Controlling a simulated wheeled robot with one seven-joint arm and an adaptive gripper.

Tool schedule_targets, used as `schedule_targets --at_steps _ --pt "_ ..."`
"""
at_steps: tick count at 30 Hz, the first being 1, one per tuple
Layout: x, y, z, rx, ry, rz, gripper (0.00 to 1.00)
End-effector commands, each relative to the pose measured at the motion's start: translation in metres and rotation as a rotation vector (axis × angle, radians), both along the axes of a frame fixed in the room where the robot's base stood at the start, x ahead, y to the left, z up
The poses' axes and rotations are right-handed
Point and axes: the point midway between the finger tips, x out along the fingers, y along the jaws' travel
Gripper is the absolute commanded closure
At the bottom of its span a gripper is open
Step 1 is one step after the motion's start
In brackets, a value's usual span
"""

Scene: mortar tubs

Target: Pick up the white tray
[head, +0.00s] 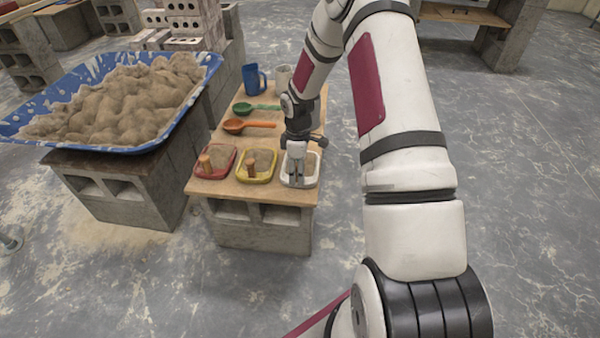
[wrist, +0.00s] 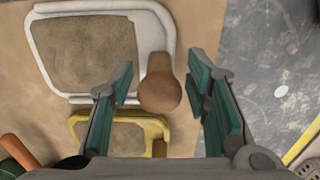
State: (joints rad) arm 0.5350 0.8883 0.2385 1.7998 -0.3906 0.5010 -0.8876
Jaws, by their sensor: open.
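The white tray (head: 314,184) is at the right of a row of three trays on the low board-topped table. In the wrist view the white tray (wrist: 30,58) is at the top, holding sandy material. A wooden knob-ended handle (wrist: 160,92) overlaps its lower right corner. My gripper (head: 297,178) is over the white tray, fingers pointing down and hiding part of it. In the wrist view my gripper (wrist: 160,82) is open, one finger on each side of the handle, with gaps visible. I cannot tell the finger height against the handle.
The yellow tray (head: 259,180) is beside the white one, with the red tray (head: 212,177) farther left. A blue tub (head: 203,75) of mortar stands left.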

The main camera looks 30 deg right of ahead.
Motion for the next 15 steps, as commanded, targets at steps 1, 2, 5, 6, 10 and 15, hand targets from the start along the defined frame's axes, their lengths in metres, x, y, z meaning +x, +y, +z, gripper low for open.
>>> schedule_targets --at_steps 1,2,5,6,10,15 --pt "0.0006 -0.0002 -0.0046 -0.001 -0.002 0.000 0.57" --pt "0.0006 -0.0004 -0.0052 -0.001 -0.002 0.000 0.57" --pt "0.0007 -0.0005 -0.0044 -0.002 -0.002 0.000 0.57" --pt "0.0007 -0.0004 -0.0041 -0.001 -0.002 0.000 0.57" --pt "0.0006 -0.0004 -0.0040 -0.001 -0.002 0.000 0.75" --pt "0.0004 -0.0003 -0.0040 -0.001 -0.002 0.000 1.00"
